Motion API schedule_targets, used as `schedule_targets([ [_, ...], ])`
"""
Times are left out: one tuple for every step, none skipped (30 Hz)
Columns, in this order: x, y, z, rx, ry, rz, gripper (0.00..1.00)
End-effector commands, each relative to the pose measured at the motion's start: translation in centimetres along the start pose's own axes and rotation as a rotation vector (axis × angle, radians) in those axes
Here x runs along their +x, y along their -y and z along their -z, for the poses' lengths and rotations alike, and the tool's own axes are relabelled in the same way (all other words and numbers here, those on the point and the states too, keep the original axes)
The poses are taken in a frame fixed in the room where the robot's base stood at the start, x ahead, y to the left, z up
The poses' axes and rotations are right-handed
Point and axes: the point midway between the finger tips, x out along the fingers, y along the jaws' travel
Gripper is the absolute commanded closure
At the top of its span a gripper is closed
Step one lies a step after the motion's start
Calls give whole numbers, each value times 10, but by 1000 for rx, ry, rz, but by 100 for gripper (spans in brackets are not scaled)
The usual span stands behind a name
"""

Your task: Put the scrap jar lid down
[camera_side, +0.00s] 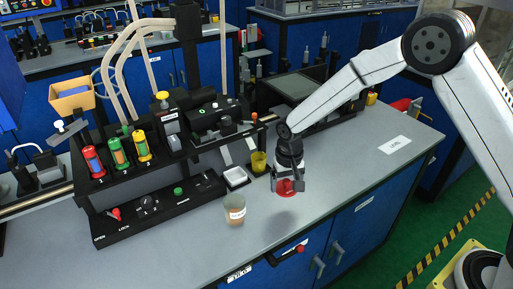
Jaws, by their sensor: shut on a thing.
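My gripper (288,184) is at the right-hand end of the work area, pointing down over the grey bench. It is shut on a red lid (286,188), which shows below and between the fingers. The lid is at or just above the bench top; I cannot tell whether it touches. The scrap jar (235,212), a clear jar with a white label and some brownish content, stands upright and open on the bench, left of and nearer than my gripper.
A small white tray (235,177) and a yellow cup (258,162) stand behind the jar. A black panel (155,208) with knobs lies to the left. The bench (340,170) is clear right of my gripper, around a white label (394,144). Its front edge is close.

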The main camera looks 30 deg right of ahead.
Motion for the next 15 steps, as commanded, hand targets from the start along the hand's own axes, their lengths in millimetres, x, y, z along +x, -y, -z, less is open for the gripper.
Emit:
schedule_targets([
  [6,2,4,0,1,0,66],
  [9,2,6,0,2,-1,66],
  [12,4,8,0,1,0,66],
  [14,5,10,0,1,0,66],
  [16,5,11,0,1,-1,66],
  [18,6,13,0,0,0,66],
  [19,7,14,0,0,0,66],
  [20,7,15,0,0,0,66],
  [22,8,16,0,1,0,66],
  [22,8,16,0,1,0,66],
  [22,8,16,0,0,0,66],
  [22,8,17,0,0,0,66],
  [22,8,17,0,0,0,66],
  [22,8,17,0,0,0,66],
  [22,8,17,0,0,0,66],
])
